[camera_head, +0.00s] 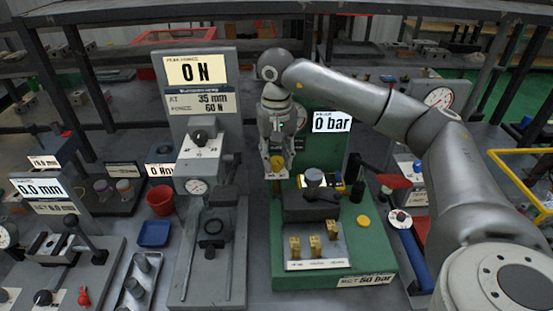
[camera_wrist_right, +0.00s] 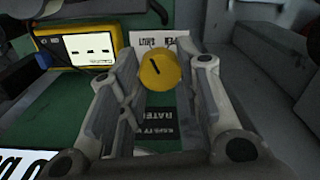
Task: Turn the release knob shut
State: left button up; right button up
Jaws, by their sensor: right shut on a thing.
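The yellow release knob (camera_wrist_right: 160,71) is between the two fingers of my right gripper (camera_wrist_right: 158,84) in the right wrist view. A short dark line marks its face and lies at a slant. A white label (camera_wrist_right: 150,40) with partly hidden lettering, including "SHUT", sits behind the knob. In the head view my right gripper (camera_head: 278,168) points down at the back left of the green valve test stand (camera_head: 375,240), with the yellow knob (camera_head: 277,163) at its fingertips. The fingers are shut on the knob. My left gripper is not in view.
A grey block with a dark round knob (camera_head: 314,177) and several brass fittings stand on the green base. A yellow device (camera_wrist_right: 85,48) with a lit screen is near the knob. A grey force stand (camera_head: 208,230) is to the left. A "0 bar" display (camera_head: 332,122) stands behind.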

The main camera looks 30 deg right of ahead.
aim_at(277, 160)
jog(key=shift+n, duration=1.1)
jog(key=o, duration=1)
jog(key=shift+r, duration=0.1)
notch_tip(277, 160, up, 12)
jog(key=shift+f, duration=0.1)
